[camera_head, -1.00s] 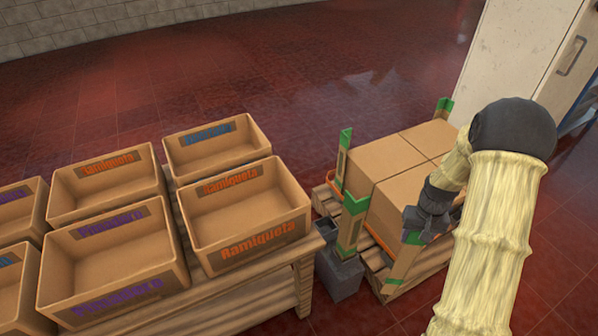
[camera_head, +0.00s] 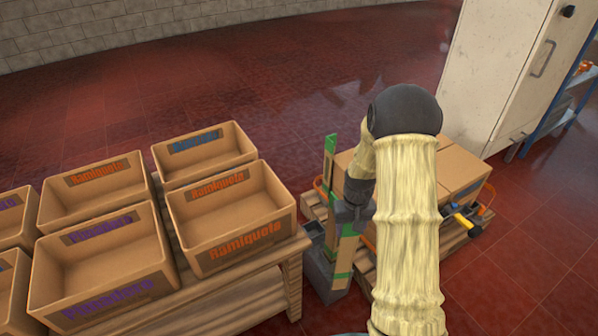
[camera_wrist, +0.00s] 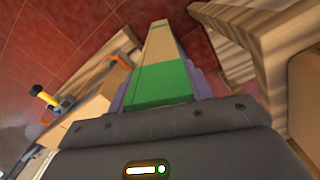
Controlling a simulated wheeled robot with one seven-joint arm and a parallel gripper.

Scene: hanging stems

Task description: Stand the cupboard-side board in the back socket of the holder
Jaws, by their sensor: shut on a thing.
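My gripper (camera_head: 350,213) is shut on a tan board with green bands (camera_wrist: 157,48). In the wrist view the board runs away from between the fingers, with a wide green band at the jaws. In the head view the held board (camera_head: 349,250) slants down beside the grey holder (camera_head: 322,275), partly overlapping it. I cannot tell whether its foot is in a socket; the sockets are mostly hidden. Another board with green bands (camera_head: 331,168) stands upright behind my gripper.
A pallet of cartons (camera_head: 460,170) stands behind and right of my arm, with a yellow-handled tool (camera_head: 463,219) beside them. A wooden table (camera_head: 270,280) with open cardboard trays (camera_head: 240,250) is close on the left. A pale cupboard (camera_head: 500,70) stands back right.

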